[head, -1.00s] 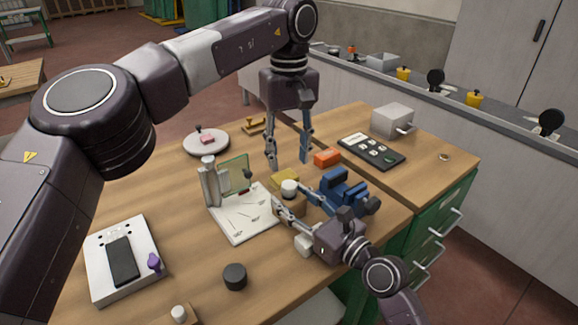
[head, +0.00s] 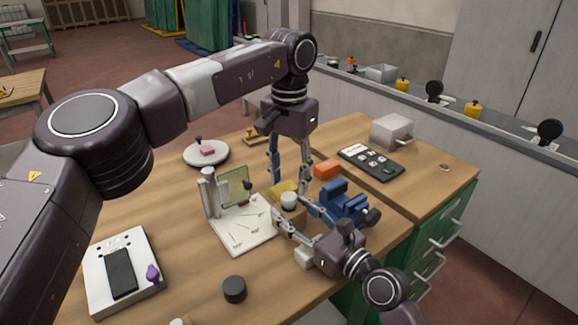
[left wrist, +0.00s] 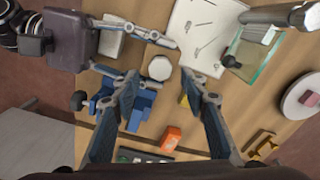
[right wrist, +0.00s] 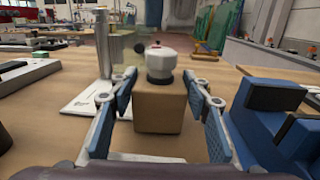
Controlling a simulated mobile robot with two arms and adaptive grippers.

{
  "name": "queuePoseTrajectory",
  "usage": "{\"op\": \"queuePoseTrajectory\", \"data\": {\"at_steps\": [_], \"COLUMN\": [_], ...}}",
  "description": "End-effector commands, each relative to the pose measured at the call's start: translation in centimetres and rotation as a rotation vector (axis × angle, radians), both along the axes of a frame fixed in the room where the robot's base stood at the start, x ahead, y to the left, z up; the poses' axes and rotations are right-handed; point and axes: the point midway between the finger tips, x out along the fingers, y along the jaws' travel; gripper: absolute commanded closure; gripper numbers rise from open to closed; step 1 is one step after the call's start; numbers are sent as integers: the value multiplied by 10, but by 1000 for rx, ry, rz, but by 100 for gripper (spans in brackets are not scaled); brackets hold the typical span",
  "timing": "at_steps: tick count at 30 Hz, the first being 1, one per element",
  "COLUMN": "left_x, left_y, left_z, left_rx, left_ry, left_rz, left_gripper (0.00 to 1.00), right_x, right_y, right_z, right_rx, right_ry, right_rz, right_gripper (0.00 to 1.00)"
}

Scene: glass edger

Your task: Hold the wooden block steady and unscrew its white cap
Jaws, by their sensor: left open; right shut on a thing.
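The wooden block (right wrist: 160,108) stands upright on the bench, with its white cap (right wrist: 161,64) on top. The cap also shows in the head view (head: 288,199) and the left wrist view (left wrist: 160,67). My right gripper (right wrist: 160,78) is shut on the block, a finger at each side. My left gripper (head: 290,188) points down from above and is open; in the left wrist view its fingertips (left wrist: 162,75) lie on either side of the cap, apart from it. The block is largely hidden in the head view.
A blue vise-like tool (head: 343,203) stands close right of the block. A white board with a glass pane (head: 240,232) is to its left, and a yellow piece (head: 283,187) sits just behind. An orange box (head: 327,169) lies farther back. The front left bench has some clear room.

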Motion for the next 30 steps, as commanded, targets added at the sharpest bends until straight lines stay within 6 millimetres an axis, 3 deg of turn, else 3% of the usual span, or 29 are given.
{"op": "queuePoseTrajectory", "data": {"at_steps": [3, 9, 21, 30], "left_x": [0, 0, 0, 0], "left_y": [1, 1, 1, 1], "left_z": [-21, -44, -50, -50], "left_rx": [2, 1, 1, 1], "left_ry": [3, 2, 1, 0], "left_rz": [1, 2, 3, 3], "left_gripper": [59, 59, 60, 94], "right_x": [0, 0, 0, 0], "right_y": [0, 0, 0, 0], "right_z": [0, 0, 0, 0], "right_rx": [1, 1, 1, 0], "right_ry": [-1, -1, -1, 0], "right_rz": [0, 0, 0, 0], "right_gripper": [100, 100, 100, 100]}}
